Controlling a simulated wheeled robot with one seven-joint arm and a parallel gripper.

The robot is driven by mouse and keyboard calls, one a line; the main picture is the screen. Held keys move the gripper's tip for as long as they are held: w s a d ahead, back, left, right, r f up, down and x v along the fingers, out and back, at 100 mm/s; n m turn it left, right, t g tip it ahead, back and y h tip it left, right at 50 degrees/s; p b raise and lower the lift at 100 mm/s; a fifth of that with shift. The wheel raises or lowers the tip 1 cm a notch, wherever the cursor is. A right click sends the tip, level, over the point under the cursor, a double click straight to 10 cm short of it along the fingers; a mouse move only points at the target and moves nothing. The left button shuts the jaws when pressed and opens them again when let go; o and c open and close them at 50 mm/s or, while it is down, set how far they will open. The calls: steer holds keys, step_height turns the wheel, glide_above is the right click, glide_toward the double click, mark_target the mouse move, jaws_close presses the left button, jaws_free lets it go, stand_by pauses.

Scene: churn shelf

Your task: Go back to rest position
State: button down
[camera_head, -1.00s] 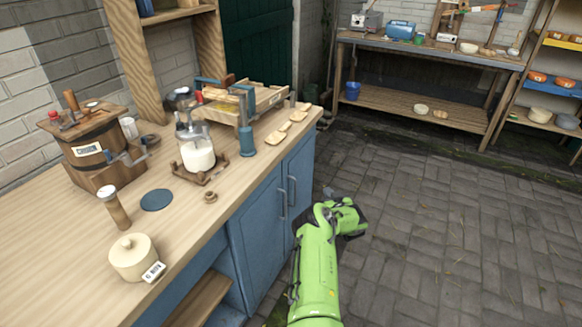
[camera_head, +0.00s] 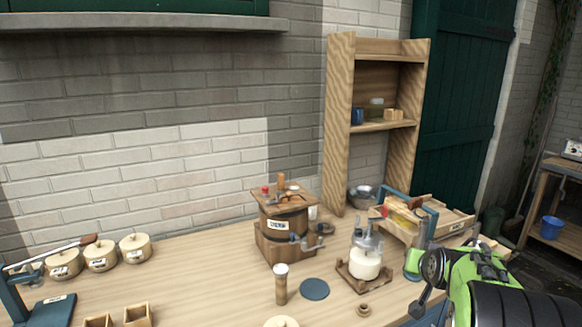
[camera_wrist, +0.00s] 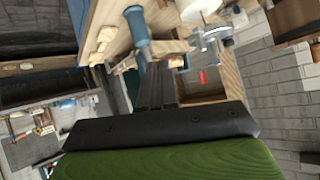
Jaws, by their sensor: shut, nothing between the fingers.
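My gripper (camera_wrist: 156,72) shows in the wrist view as two dark fingers side by side, shut with nothing between them. The fingers point toward the wooden counter and a blue cylinder (camera_wrist: 137,22), which is close to the fingertips in the picture. In the head view my green arm (camera_head: 480,268) is folded at the lower right, in front of the counter's right end. The fingertips cannot be made out clearly there.
The wooden counter (camera_head: 215,270) carries a wooden churn (camera_head: 284,228), a glass jar of white content (camera_head: 366,262), a press-like wooden frame (camera_head: 450,222), a blue disc (camera_head: 314,289) and several lidded pots (camera_head: 135,248). A shelf unit (camera_head: 340,120) stands behind. Paved floor lies right.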

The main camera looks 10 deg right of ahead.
steer(key=s+a+r+n+y+p, duration=0.1)
steer(key=s+a+r, duration=0.25)
steer(key=a, duration=0.35)
steer(key=s+a+r+n+y+p, duration=0.1)
steer(key=s+a+r+n+y, duration=0.1)
steer(key=s+a, duration=0.3)
steer(key=s+a+n+g+p, duration=0.1)
steer(key=s+a+n+g, duration=0.1)
steer(key=s+a, duration=0.4)
steer(key=s+a+f+n+g+y+p, duration=0.1)
steer(key=s+a+n+g, duration=0.1)
steer(key=s+a, duration=0.5)
steer(key=s, duration=0.5)
steer(key=shift+s+f, duration=0.2)
